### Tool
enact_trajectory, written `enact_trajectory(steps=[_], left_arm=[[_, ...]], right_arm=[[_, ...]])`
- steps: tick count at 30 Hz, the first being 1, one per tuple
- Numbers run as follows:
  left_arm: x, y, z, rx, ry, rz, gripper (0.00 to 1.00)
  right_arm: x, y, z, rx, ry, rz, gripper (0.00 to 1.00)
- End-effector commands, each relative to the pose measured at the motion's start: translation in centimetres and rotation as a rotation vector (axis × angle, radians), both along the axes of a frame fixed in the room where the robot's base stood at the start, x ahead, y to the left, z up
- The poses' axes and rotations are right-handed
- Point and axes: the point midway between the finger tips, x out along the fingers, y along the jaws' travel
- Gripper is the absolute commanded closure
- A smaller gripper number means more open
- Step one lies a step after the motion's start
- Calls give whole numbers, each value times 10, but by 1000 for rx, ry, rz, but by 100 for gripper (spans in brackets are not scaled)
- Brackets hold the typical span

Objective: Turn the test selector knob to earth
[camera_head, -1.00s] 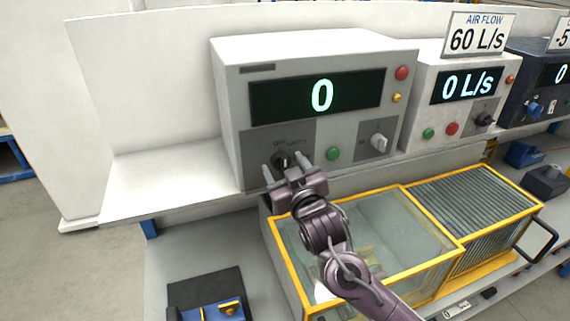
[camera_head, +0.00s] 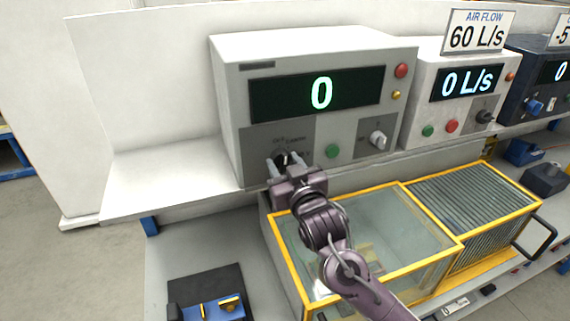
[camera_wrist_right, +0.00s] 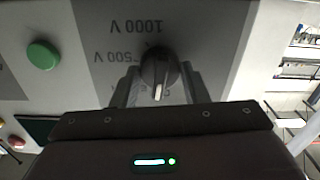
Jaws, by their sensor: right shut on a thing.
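The test selector knob (camera_head: 284,159) is a small dark round knob on a grey panel at the lower left of the white tester (camera_head: 330,122), whose display reads 0. My right gripper (camera_head: 286,168) is at the panel, with one finger on each side of the knob. In the right wrist view the knob (camera_wrist_right: 158,70) sits between the fingers, and my right gripper (camera_wrist_right: 158,88) is shut on it. A white mark on the knob faces the gripper's body there. The labels 1000 V and 500 V are legible beside it; the labels in the head view are too small to read surely.
A green button (camera_head: 332,151) and a second, light knob (camera_head: 378,140) are right of the selector. Red (camera_head: 402,71) and yellow (camera_head: 396,94) buttons sit higher. A yellow-framed glass box (camera_head: 390,240) stands below the shelf, under my right arm. The shelf (camera_head: 165,182) left of the tester is clear.

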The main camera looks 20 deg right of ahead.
Motion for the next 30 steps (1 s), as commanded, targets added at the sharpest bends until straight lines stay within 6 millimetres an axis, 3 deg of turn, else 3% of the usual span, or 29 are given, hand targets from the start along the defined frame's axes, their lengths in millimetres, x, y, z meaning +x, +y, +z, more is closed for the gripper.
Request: enact_trajectory(steps=[18,30], left_arm=[[0,0,6,0,-1,0,100],[1,-1,7,0,-2,0,100]], right_arm=[[0,-1,1,523,17,-2,82],[0,-1,1,718,22,-1,82]])
